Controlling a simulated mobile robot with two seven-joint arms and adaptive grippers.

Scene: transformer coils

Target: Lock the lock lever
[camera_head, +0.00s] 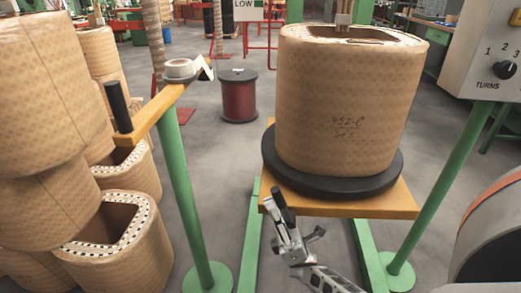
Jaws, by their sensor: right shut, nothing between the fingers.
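A coil (345,110) wrapped in brown paper, with handwriting on its side, stands upright on a round black plate (388,180) over an orange platform (410,203). A short black lever handle (283,205), which looks like the lock lever, stands at the platform's front left corner, tilted slightly. My right gripper (289,240) is shut and empty, just below and in front of this handle. Gripper and lever overlap in the picture, so I cannot tell whether they touch. The lever's base is hidden behind the gripper. My left gripper is not in view.
A green post (185,190) at left carries an orange arm (152,117) with a black handle (118,107) and tape roll. Paper-wrapped coils (120,245) fill the left side. A control box (495,55) stands at upper right. A red spool (239,97) is behind.

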